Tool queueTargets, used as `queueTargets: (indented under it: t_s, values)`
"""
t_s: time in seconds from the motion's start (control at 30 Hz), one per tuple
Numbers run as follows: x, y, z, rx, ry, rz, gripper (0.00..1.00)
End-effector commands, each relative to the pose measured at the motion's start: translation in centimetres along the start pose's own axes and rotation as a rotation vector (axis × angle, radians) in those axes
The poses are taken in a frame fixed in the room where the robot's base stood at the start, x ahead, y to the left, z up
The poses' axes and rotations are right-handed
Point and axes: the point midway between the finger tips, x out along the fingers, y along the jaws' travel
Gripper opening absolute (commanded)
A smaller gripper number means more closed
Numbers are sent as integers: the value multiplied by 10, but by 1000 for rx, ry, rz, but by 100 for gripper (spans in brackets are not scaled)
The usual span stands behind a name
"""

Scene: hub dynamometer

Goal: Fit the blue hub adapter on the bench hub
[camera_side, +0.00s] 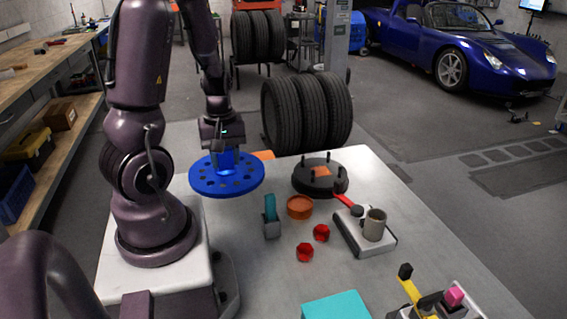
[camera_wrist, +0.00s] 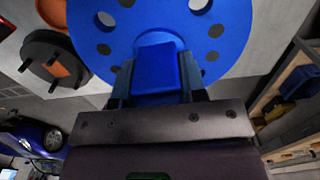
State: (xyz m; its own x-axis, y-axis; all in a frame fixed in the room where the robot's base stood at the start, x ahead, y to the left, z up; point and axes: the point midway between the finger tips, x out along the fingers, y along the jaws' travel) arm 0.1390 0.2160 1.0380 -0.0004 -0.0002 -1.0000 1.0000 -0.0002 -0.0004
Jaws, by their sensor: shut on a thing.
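The blue hub adapter (camera_side: 213,181) is a flat round disc with holes and a raised blue block at its centre. My gripper (camera_side: 226,152) is shut on that block and holds the disc roughly level near the table's far left part. In the wrist view the jaws (camera_wrist: 158,85) stand on both sides of the block, and the disc (camera_wrist: 115,25) fills the top middle. The bench hub (camera_side: 310,182) is a dark round piece with upright studs and an orange centre, to the right of the disc. It also shows at the left of the wrist view (camera_wrist: 38,62).
Tyres (camera_side: 305,113) stand behind the table (camera_side: 240,270).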

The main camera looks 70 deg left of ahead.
Motion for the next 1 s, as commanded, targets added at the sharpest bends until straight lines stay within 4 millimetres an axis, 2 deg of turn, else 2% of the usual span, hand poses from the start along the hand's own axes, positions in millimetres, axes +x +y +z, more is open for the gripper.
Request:
queueTargets:
  t_s: [0.57,0.73,0.87,1.0]
  values:
    - [-1,0,-1,0,2,2,0]
    - [6,0,3,10,-1,0,0]
    - [11,11,-7,38,3,1,0]
    - [15,38,-26,85,4,1,0]
